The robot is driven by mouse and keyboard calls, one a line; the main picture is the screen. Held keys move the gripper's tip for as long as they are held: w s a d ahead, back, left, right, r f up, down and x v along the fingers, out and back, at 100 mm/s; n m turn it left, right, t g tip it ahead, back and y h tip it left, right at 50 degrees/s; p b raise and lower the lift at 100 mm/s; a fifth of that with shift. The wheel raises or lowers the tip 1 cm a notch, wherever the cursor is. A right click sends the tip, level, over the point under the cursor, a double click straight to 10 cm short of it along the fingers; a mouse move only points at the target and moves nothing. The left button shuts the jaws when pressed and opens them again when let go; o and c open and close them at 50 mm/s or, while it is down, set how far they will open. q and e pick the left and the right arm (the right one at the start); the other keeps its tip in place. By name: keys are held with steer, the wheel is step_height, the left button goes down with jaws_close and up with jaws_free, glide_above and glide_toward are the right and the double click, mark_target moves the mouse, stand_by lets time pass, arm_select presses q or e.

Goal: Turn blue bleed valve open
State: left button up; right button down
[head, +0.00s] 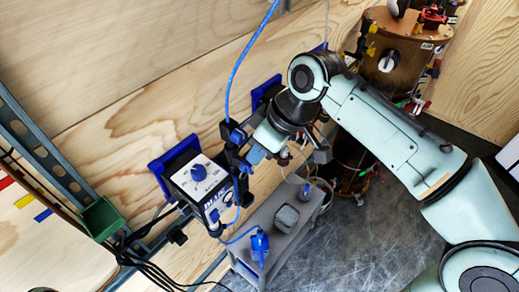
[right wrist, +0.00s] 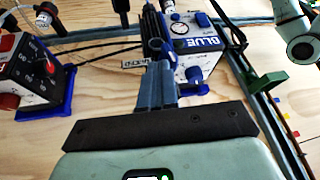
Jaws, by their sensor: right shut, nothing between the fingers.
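A white box labelled BLUE (head: 202,187) is mounted on a blue bracket on the plywood wall. A blue dial knob (head: 198,173) is on its top face, and a smaller blue knob (head: 213,215) is on its labelled side. I cannot tell for certain which blue part is the bleed valve. My right gripper (head: 253,156) is shut and empty, to the right of the box. Its fingers (right wrist: 160,58) overlap the box's left edge in the right wrist view; contact is unclear. My left gripper is not in view.
A red-knobbed box (right wrist: 30,75) stands left in the right wrist view. A grey bench (head: 276,260) holds a blue fitting (head: 260,245) and a grey block (head: 286,218). Dark cables hang below the box, beside a green bin (head: 101,218) and a metal rail.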

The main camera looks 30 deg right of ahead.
mark_target(245, 166)
steer(key=shift+s+a+r+n+t+h, duration=0.15)
steer(key=shift+a+t+h, duration=0.2)
steer(key=shift+h, duration=0.45)
steer(key=shift+s+a+r+n+t+h, duration=0.15)
steer(key=shift+a+t+h, duration=0.15)
steer(key=shift+h, duration=0.5)
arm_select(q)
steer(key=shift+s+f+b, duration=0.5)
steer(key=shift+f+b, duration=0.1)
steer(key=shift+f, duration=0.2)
arm_select(e)
steer(key=shift+s+a+f+n+t+h, duration=0.3)
steer(key=shift+a+t+h, duration=0.3)
steer(key=shift+h, duration=0.75)
steer(key=shift+s+a+f+n+t+h, duration=0.15)
steer(key=shift+a+n+t+h, duration=0.4)
steer(key=shift+h, duration=0.75)
steer(key=shift+s+a+f+n+t+h, duration=0.2)
steer(key=shift+a+t+h, duration=0.4)
steer(key=shift+h, duration=0.75)
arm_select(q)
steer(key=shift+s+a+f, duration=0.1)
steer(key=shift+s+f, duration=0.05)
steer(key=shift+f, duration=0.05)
arm_select(e)
steer(key=shift+f, duration=0.2)
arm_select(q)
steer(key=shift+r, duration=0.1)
arm_select(e)
steer(key=shift+r, duration=0.1)
